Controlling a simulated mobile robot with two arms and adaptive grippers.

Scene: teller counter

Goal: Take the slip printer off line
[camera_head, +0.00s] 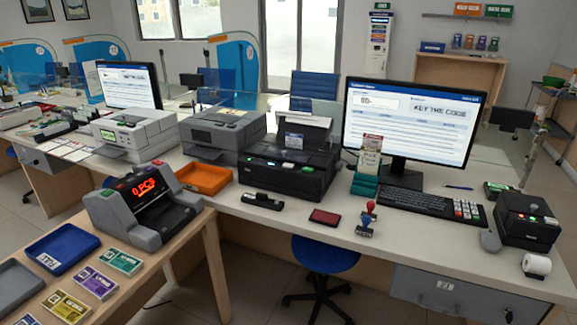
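No label I can read names the slip printer. A black printer (290,165) with a paper sheet standing at its back and green lights on its front sits mid-counter, left of the large monitor. A smaller black device (528,221) with red and green lights stands at the right end of the counter. A grey printer (222,135) and a white printer (133,132) with a green-lit panel stand further left. Neither of my grippers is in view.
The monitor (412,122) reads "KEY THE CODE". A keyboard (400,200), mouse (490,242), paper roll (537,265), stamps (366,220), red pad (325,217) and orange tray (204,179) lie on the counter (420,250). A note counter (143,205) stands on the left side table. A blue stool (325,254) stands below.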

